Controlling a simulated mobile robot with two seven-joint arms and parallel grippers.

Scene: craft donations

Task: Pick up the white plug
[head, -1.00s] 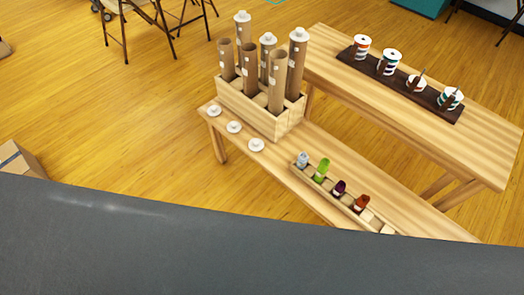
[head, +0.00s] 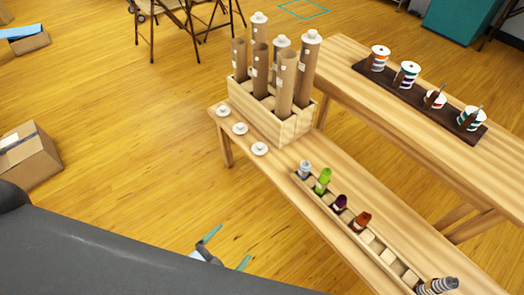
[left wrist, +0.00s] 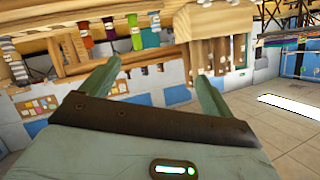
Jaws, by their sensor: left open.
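Three white plugs lie in a row on the near left end of the low bench: a far plug (head: 222,110), a middle plug (head: 240,128) and a near plug (head: 259,149). More white caps sit on some of the brown tubes (head: 286,82), such as one cap (head: 312,37) on the right tube. My left gripper (head: 228,248) has green fingers spread apart with nothing between them. In the head view it shows below and left of the bench, apart from the plugs. Its fingers also show open in the left wrist view (left wrist: 155,80). My right gripper is not in view.
The wooden box (head: 272,120) of tubes stands behind the plugs. A slotted rack (head: 368,236) with small coloured rolls runs along the low bench (head: 285,169). A higher table (head: 450,150) holds a dark tray (head: 412,94) of spools. A cardboard box (head: 30,158) is at left.

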